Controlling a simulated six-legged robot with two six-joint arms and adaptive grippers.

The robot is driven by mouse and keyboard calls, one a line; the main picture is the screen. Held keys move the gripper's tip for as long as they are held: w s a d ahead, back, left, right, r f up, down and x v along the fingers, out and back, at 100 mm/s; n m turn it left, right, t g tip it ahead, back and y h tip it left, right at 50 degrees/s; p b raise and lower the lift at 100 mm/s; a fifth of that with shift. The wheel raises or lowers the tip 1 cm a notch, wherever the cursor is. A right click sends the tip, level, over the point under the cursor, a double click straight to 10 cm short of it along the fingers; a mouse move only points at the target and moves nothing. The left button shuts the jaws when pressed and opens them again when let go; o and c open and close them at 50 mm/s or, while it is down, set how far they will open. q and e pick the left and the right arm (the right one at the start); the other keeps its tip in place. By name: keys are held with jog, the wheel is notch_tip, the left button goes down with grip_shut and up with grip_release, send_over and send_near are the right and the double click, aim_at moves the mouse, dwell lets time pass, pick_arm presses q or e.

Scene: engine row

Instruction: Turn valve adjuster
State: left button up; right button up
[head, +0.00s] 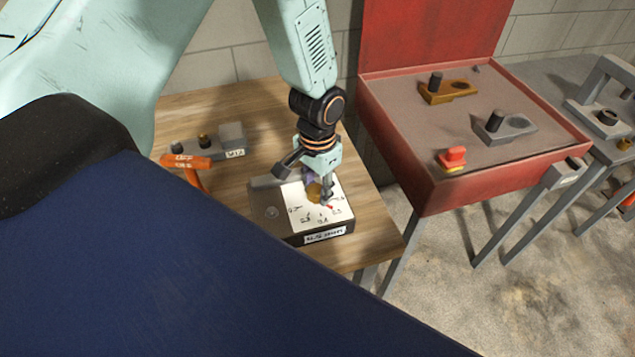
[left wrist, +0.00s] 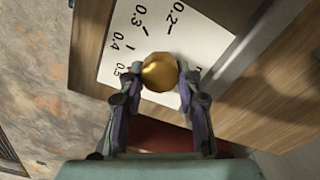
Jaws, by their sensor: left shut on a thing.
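The valve adjuster is a round brass knob (left wrist: 160,72) on a white dial plate (left wrist: 118,65) marked with numbers such as 0.2, 0.3, 0.4 and 0.5. In the head view the brass knob (head: 314,191) sits on the dial plate (head: 300,212), on top of a dark box (head: 270,212) with a label on its front. My left gripper (head: 320,190) reaches down from above and is shut on the knob. In the left wrist view my left gripper (left wrist: 160,82) has one finger on each side of the knob. My right gripper is not in view.
The box stands on a wooden table (head: 375,235). An orange-handled tool (head: 186,162) and a small grey block with knobs (head: 230,138) lie to the left. A red bench (head: 490,165) with brass and grey fittings and a red button (head: 453,155) stands to the right.

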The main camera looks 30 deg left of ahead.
aim_at(317, 188)
pick_arm(q)
jog(key=shift+m, duration=0.6)
jog(key=o, duration=1.2)
jog(key=shift+s, duration=0.1)
jog(key=shift+c, duration=0.2)
jog(key=shift+r, duration=0.3)
notch_tip(317, 188, up, 12)
jog(key=shift+f, duration=0.25)
